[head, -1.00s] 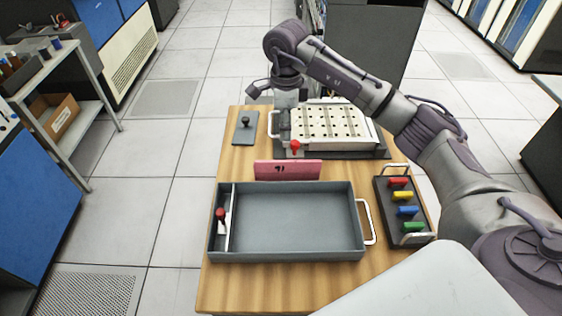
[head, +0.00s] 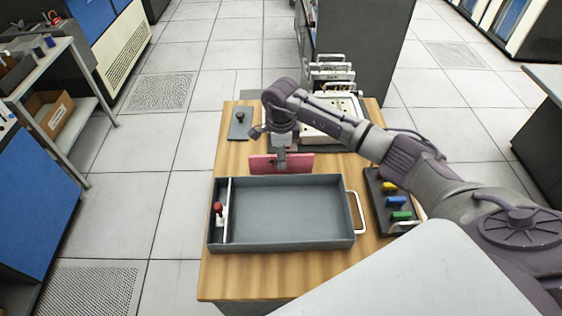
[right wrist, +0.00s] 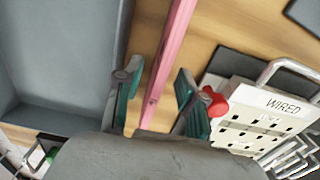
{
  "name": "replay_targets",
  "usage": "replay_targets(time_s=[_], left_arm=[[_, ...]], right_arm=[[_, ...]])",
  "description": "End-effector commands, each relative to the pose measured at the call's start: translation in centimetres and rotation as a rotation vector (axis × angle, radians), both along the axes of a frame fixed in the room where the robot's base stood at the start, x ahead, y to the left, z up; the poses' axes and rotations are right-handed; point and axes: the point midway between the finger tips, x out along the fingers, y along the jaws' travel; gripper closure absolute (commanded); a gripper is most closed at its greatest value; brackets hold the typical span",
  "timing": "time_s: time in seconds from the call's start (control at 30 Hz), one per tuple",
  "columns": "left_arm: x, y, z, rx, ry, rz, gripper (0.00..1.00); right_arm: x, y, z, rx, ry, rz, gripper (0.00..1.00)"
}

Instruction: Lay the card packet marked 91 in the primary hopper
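The pink card packet (head: 302,164) stands on edge on the wooden table, just behind the grey tray; its mark is covered by my gripper now. In the right wrist view the packet (right wrist: 170,65) runs as a thin strip between my fingers. My right gripper (head: 281,163) is over the packet's middle. In the right wrist view its fingers (right wrist: 157,85) are open, one on each side of the packet, with gaps. My left gripper is not in view.
A cream panel (head: 325,122) marked WIRED in the right wrist view, with a red knob (right wrist: 212,101), lies behind the packet. A red-topped stamp-like piece (head: 218,212) is in the narrow compartment. A dark rack of coloured handles (head: 396,202) is at right, a small grey plate (head: 240,123) at back left.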

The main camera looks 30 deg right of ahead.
Motion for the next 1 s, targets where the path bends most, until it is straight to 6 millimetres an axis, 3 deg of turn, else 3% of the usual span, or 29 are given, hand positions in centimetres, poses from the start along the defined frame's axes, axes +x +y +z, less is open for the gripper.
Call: replay_targets(time_s=[0.2, 0.43, 1.0], left_arm=[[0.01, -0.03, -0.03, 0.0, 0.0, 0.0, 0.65], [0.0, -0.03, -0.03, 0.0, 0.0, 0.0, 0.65], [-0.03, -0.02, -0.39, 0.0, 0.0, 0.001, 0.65]], right_arm=[[0.03, 0.01, -0.06, 0.0, -0.001, 0.0, 0.62], [0.03, 0.01, -0.03, 0.0, -0.001, 0.0, 1.0], [0.15, -0.01, 0.77, 0.001, -0.005, 0.0, 1.0]])
